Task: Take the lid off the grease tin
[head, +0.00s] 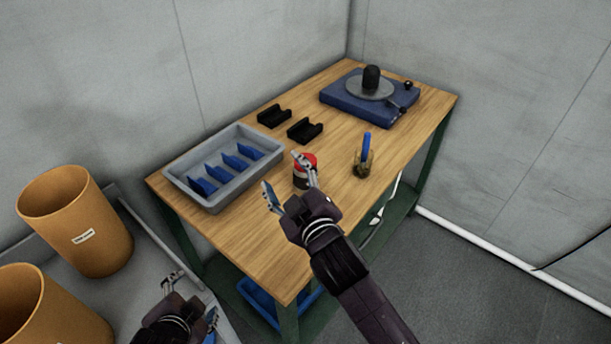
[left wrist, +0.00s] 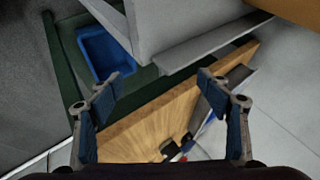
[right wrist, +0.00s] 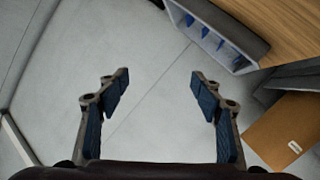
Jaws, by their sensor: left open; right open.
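The grease tin (head: 299,182) is a small dark tin with a red lid (head: 309,157), standing on the wooden table. The lid appears to sit on the tin. My right gripper (head: 283,174) is open and empty in front of the tin, and one finger partly covers tin and lid in the head view. The right wrist view, with its open fingers (right wrist: 160,77), does not show the tin. My left gripper (head: 192,300) is open and empty low at the left, off the table; its open fingers (left wrist: 159,79) also show in the left wrist view.
Orange bins (head: 75,205) stand at the left. The table's front is clear.

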